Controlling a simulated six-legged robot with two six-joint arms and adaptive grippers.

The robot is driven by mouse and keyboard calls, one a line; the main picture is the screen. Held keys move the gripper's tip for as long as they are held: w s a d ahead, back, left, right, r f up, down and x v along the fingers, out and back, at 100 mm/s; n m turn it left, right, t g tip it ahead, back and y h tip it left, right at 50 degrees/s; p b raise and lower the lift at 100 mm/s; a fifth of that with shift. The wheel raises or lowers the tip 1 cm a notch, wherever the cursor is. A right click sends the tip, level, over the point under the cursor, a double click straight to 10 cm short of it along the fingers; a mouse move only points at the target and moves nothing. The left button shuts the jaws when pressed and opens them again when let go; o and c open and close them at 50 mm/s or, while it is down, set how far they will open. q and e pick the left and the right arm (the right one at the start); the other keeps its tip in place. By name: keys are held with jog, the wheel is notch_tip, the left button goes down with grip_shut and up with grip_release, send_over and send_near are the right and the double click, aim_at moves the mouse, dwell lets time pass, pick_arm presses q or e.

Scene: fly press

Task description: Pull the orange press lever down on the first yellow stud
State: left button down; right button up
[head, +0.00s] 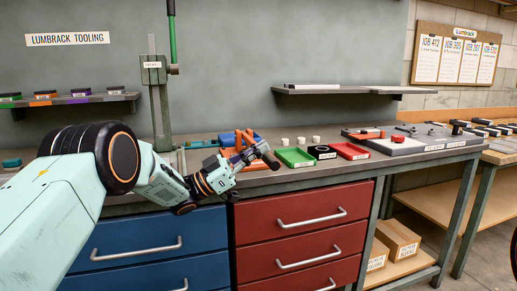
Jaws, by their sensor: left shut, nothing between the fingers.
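The press (158,100) is a grey-green column with a labelled head, standing at the back left of the bench. Its long lever (172,38) looks green, not orange, and stands upright, running out of the top of the picture. I cannot make out a yellow stud; the press's foot is partly hidden behind my left arm. My left gripper (262,153) is shut and empty, over the front of the bench, right of the press and well below the lever. It is apart from the lever. My right gripper is not in view.
Behind my left gripper are a blue bin (229,139) and orange items (243,136). Green (295,157) and red (350,151) trays lie to its right, with small white blocks behind. A shelf (345,91) juts from the wall. Drawers (303,238) fill the bench front.

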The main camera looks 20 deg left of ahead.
pick_arm(q)
jog(key=v, duration=0.8)
jog(key=shift+a+f+p, duration=0.15)
jog(key=shift+f+p, duration=0.1)
jog(key=shift+p, duration=0.2)
jog(key=shift+s+a+f, duration=0.1)
jog(key=shift+a, duration=0.1)
jog(key=shift+d, duration=0.15)
jog(key=c, duration=2.1)
grip_release()
